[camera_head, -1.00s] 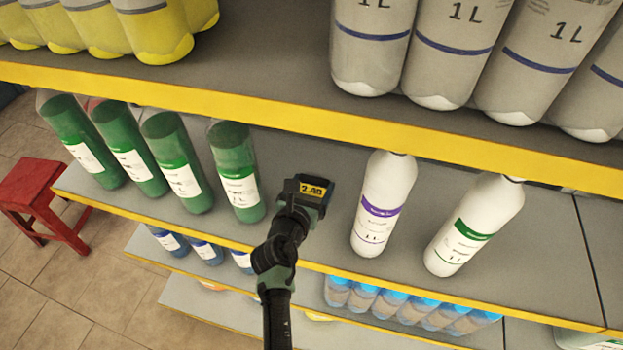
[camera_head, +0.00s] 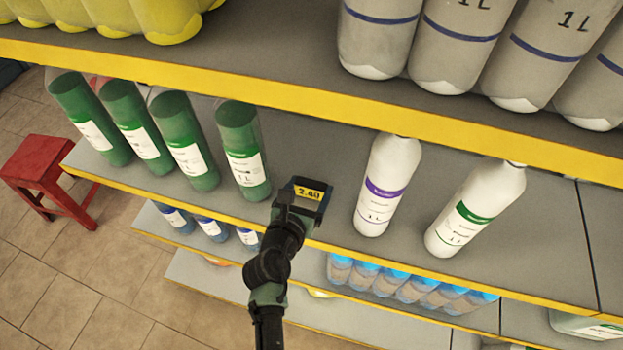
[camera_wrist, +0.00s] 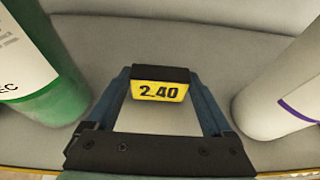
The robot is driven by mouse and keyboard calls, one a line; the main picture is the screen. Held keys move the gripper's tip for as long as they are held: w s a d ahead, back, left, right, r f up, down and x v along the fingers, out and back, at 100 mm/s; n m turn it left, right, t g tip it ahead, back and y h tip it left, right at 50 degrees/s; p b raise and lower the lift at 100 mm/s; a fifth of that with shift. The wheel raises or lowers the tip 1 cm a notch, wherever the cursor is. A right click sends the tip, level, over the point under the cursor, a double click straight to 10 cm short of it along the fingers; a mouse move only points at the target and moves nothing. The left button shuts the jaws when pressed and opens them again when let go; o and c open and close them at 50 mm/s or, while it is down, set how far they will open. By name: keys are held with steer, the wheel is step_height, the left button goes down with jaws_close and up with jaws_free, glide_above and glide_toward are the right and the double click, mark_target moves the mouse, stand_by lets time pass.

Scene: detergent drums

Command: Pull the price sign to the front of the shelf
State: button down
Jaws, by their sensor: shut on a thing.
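The price sign (camera_head: 308,193) is a small black block with a yellow face reading 2.40. It is on the middle shelf (camera_head: 330,170), between the green bottles and the white bottles. In the wrist view the price sign (camera_wrist: 159,88) sits between the two fingertips of my gripper (camera_wrist: 160,84), its yellow face toward the camera. My gripper (camera_head: 306,190) is shut on the sign from the front of the shelf. Whether the sign's underside touches the shelf is hidden.
A green bottle (camera_head: 242,150) stands close on the left, and a white bottle with a purple band (camera_head: 385,185) on the right. Another white bottle (camera_head: 475,210) stands farther right. The upper shelf's yellow edge (camera_head: 300,103) runs above. A red stool (camera_head: 48,175) stands on the floor.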

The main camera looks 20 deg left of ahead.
steer(key=shift+s+p, duration=0.45)
steer(key=shift+s, duration=2.9)
steer(key=shift+f, duration=0.1)
jaws_free()
steer(key=b+v, duration=0.1)
steer(key=v, duration=1.2)
